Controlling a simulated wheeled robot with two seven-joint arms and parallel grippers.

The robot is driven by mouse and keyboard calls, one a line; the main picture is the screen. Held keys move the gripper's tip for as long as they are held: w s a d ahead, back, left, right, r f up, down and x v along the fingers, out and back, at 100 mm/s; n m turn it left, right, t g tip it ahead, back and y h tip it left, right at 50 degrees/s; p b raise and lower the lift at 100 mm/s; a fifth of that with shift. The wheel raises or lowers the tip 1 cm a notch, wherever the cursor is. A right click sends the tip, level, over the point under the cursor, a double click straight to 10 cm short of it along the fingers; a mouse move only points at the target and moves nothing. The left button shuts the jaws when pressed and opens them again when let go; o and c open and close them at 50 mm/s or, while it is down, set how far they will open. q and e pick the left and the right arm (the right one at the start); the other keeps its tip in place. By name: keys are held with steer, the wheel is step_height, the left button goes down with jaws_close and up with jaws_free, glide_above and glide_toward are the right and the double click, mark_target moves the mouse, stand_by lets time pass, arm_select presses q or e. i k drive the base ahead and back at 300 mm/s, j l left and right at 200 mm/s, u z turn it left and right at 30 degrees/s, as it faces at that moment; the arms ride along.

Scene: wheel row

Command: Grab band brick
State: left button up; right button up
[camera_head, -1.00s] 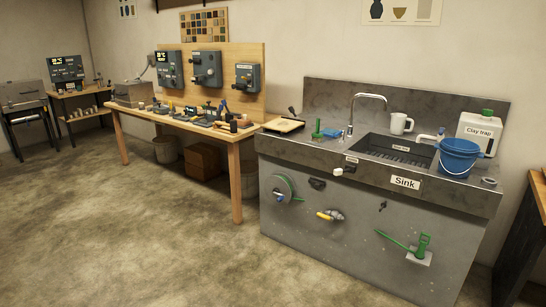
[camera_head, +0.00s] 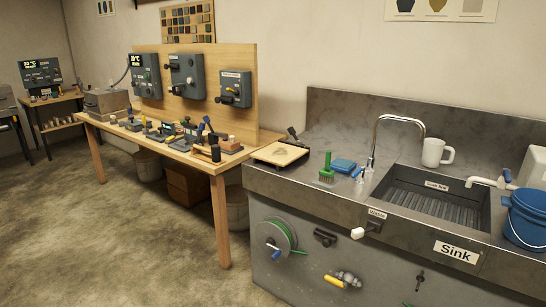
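I cannot tell for certain which thing is the band brick. A small brown block (camera_head: 230,143) sits on a dark base near the right end of the wooden workbench (camera_head: 218,166). Several small dark tools and blocks stand along the same bench, too small to make out well. A blue block (camera_head: 343,166), perhaps a sponge, lies on the sink counter beside a green brush (camera_head: 327,168). Neither of my grippers is in view.
A grey sink unit (camera_head: 290,190) with a tap (camera_head: 397,122), white mug (camera_head: 437,152) and blue bucket (camera_head: 527,215) fills the right. A shallow tray (camera_head: 280,153) lies at its left end. Bins and a box sit under the bench. The floor (camera_head: 110,230) in front is clear.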

mark_target(205, 134)
steer(key=i+l+u, duration=0.1)
steer(key=i+u, duration=0.15)
steer(key=i, duration=0.35)
steer(key=i+l+u, duration=0.2)
steer(key=i, duration=0.4)
steer(key=i+l+u, duration=0.25)
steer(key=i, duration=0.35)
steer(key=i+l+u, duration=0.2)
steer(key=i+l, duration=0.25)
steer(key=i+j, duration=0.4)
steer(key=j, duration=0.15)
steer(key=i+j, duration=0.35)
steer(key=j, duration=0.15)
steer(key=i+j, duration=0.4)
steer(key=j, duration=0.15)
steer(key=i+j, duration=0.4)
steer(key=j, duration=0.15)
steer(key=i+j, duration=0.35)
steer(key=j, duration=0.15)
steer(key=i+j, duration=0.4)
steer(key=j, duration=0.15)
steer(key=i+j, duration=0.4)
steer(key=j, duration=0.15)
steer(key=i+j, duration=0.35)
steer(key=j, duration=0.2)
steer(key=z, duration=1.1)
